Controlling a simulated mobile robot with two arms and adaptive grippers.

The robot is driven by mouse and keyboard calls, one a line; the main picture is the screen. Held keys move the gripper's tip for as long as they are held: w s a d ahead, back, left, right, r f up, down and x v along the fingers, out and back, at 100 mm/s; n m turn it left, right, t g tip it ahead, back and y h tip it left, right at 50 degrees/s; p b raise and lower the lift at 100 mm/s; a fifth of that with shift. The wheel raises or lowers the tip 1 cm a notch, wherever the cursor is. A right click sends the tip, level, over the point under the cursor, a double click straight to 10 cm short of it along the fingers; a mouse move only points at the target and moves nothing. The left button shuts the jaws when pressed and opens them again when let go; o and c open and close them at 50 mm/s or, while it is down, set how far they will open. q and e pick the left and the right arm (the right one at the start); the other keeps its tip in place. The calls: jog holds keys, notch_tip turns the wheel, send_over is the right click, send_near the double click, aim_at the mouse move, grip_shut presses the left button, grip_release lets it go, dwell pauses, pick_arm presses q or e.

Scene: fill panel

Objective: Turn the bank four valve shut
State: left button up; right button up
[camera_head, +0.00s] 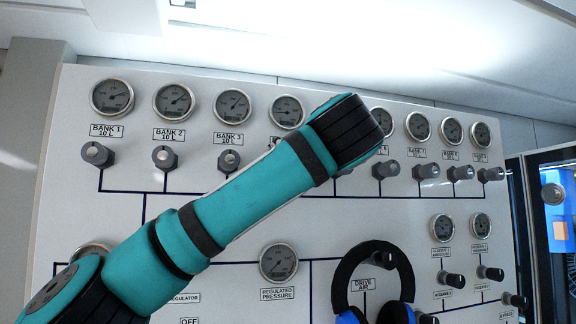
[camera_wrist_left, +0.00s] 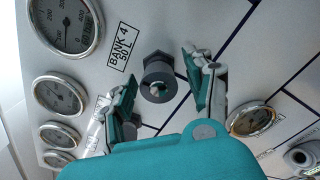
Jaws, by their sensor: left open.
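The bank four valve (camera_wrist_left: 158,82) is a dark hexagonal knob on the pale panel, next to the "BANK 4" label (camera_wrist_left: 122,47) in the left wrist view. My left gripper (camera_wrist_left: 160,90) is open, with one finger on each side of the knob in that picture and gaps visible. The knob's front faces the camera; I cannot tell how far it is turned. In the head view my left arm covers this valve and the gripper. The bank four gauge (camera_head: 287,112) shows above the arm. My right gripper is not in view.
Bank valves 1 (camera_head: 96,154), 2 (camera_head: 164,157) and 3 (camera_head: 229,160) sit left of the hidden valve. Several similar valves line the right. A black and blue headset-like object (camera_head: 345,276) is in front of the lower panel. A regulated pressure gauge (camera_head: 278,262) sits below the arm.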

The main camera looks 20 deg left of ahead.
pick_arm(q)
jog(key=shift+s, duration=0.1)
jog(key=v, duration=1.2)
